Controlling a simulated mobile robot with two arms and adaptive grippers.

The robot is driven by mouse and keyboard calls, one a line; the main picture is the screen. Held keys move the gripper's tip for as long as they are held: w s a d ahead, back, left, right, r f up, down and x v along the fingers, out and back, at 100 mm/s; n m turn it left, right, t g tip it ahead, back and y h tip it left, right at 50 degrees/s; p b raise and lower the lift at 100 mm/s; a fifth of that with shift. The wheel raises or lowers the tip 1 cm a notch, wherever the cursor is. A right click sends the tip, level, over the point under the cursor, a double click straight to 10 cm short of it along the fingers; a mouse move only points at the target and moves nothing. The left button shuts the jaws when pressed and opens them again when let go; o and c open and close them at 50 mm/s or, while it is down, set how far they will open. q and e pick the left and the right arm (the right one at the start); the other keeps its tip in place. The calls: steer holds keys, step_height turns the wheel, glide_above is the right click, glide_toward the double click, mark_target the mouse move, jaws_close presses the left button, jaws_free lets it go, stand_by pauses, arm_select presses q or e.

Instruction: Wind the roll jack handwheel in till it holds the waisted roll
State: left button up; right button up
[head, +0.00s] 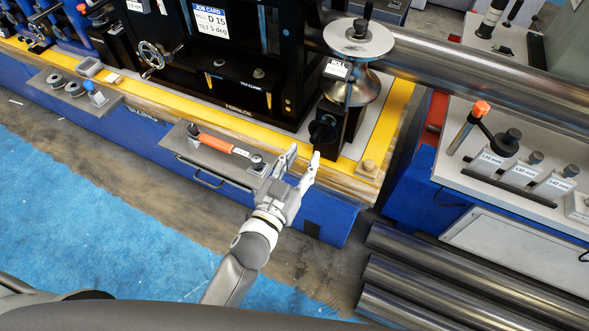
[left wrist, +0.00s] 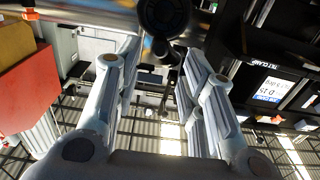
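The waisted roll (head: 367,88) is a shiny metal spool under a pale round disc (head: 358,38), at the right end of the black machine. A small white label (head: 337,69) is fixed beside it. Below it, a black block carries a dark round handwheel (head: 322,130). A dark round knob, which looks like this handwheel (left wrist: 165,14), shows at the top of the left wrist view. My left gripper (head: 304,155) is open and empty, its fingertips just below and left of the handwheel, apparently apart from it. Whether the roll is held firmly cannot be told. My right gripper is out of view.
A long steel tube (head: 470,75) runs right from the machine. A shelf (head: 210,155) with an orange-handled tool (head: 215,143) sits left of my gripper. A bench (head: 450,165) with labelled blocks stands right; steel tubes (head: 450,285) lie below it. Blue floor (head: 90,220) is clear.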

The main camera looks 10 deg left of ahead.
mark_target(313, 143)
arm_select(q)
steer(key=x, duration=0.6)
steer(key=shift+w+b, duration=0.25)
steer(key=shift+b, duration=0.05)
jaws_close()
steer(key=shift+d+f, duration=0.1)
